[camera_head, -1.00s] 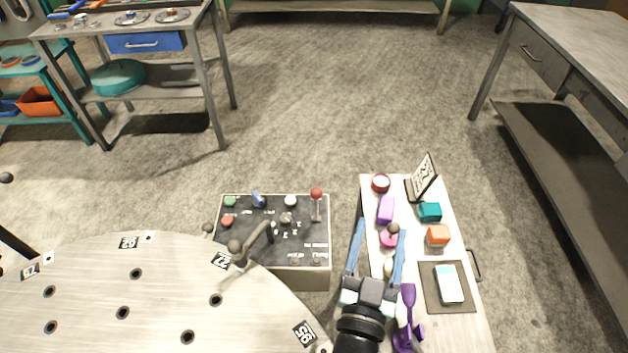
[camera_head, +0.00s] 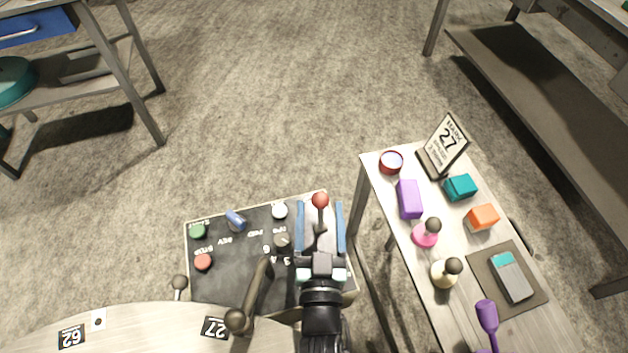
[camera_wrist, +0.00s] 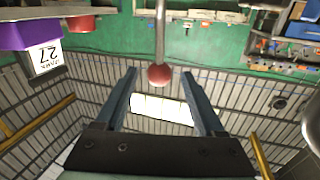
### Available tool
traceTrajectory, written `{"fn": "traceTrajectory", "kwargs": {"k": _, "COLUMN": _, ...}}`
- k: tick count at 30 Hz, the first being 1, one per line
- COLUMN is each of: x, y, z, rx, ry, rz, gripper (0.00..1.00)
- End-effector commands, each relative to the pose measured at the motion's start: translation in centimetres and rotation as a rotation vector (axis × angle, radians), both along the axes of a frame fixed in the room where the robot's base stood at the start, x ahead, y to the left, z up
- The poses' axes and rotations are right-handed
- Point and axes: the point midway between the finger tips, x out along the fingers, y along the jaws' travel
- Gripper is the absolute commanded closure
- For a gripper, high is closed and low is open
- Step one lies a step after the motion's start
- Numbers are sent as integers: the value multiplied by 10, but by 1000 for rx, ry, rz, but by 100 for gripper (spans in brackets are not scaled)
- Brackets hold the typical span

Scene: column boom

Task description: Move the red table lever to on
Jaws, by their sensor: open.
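The red lever is a metal shaft with a red ball knob (camera_head: 320,200), at the right side of the dark control panel (camera_head: 225,275) in the head view. In the wrist view, the red knob (camera_wrist: 159,74) hangs from its shaft, which runs up out of the picture. My gripper (camera_head: 320,212) is open, with one blue finger on each side of the lever. In the wrist view, the knob shows between the fingertips of my gripper (camera_wrist: 159,82), and I see no contact. I cannot read on or off marks by the lever.
Green (camera_head: 198,230) and red (camera_head: 203,262) buttons, a blue switch (camera_head: 235,219), a white knob (camera_head: 280,211) and a larger crank handle (camera_head: 257,290) share the panel. A narrow table (camera_head: 385,185) with several small objects stands close on the right.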

Motion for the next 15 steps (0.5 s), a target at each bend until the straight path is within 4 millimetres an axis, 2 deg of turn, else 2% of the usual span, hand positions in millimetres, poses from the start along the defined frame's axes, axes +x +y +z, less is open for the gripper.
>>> {"fn": "traceTrajectory", "kwargs": {"k": 9, "x": 47, "y": 2, "z": 2, "rx": 0, "ry": -2, "rz": 0, "gripper": 29}}
{"fn": "traceTrajectory", "kwargs": {"k": 15, "x": 63, "y": 3, "z": 1, "rx": 0, "ry": 0, "rz": 0, "gripper": 29}}
